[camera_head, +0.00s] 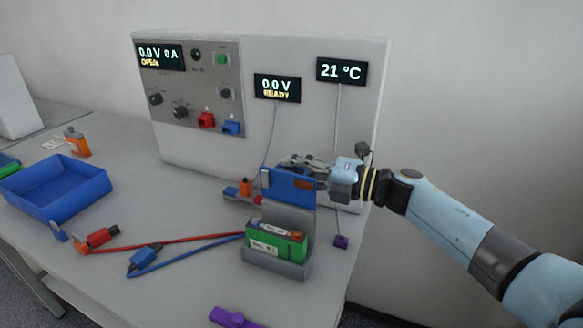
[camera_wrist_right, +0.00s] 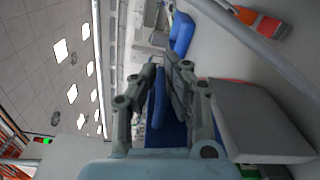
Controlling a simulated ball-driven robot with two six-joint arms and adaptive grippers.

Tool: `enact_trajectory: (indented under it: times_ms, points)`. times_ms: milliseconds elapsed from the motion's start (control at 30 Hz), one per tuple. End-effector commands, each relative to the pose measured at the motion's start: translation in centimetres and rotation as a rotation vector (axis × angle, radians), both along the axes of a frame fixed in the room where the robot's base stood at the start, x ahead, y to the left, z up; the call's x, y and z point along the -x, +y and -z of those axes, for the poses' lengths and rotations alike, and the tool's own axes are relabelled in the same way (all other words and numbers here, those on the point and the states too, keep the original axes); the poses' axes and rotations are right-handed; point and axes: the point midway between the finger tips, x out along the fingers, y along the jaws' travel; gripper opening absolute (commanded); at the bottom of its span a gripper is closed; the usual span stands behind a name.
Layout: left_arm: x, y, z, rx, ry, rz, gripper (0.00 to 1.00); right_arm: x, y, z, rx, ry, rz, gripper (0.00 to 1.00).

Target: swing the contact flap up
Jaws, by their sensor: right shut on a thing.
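The blue contact flap (camera_head: 288,186) stands roughly upright at the back of the grey cradle (camera_head: 277,268). A green battery (camera_head: 276,242) with a white label lies in the cradle, below and in front of the flap. My right gripper (camera_head: 298,165) reaches in from the right and is shut on the flap near its upper edge. In the right wrist view the gripper's fingers (camera_wrist_right: 166,78) close around the thin blue flap (camera_wrist_right: 158,100). The fingers hide part of the flap. My left gripper is not in view.
Red and blue clip leads (camera_head: 190,243) lie left of the cradle. A blue tray (camera_head: 57,190) stands at the left. A purple object (camera_head: 232,317) lies at the front. The cycler panel (camera_head: 195,85) stands behind, with displays and thin wires.

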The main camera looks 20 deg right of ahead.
Motion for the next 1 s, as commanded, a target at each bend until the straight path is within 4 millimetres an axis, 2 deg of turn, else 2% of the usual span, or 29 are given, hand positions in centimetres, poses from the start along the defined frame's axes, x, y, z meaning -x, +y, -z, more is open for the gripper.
enact_trajectory:
  times_ms: [667,700,867,1000]
  points:
    - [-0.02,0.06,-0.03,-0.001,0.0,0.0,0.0,-0.13,-0.31,0.57,-0.039,0.049,0.0,0.0]
    - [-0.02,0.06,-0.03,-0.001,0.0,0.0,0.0,-0.12,-0.31,0.57,-0.039,0.049,0.0,0.12]
    - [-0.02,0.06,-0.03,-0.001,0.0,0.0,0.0,-0.16,-0.29,0.47,-0.04,0.047,0.001,0.33]
    - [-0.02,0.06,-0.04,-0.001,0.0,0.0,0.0,-0.19,-0.28,0.37,-0.041,0.045,0.0,0.33]
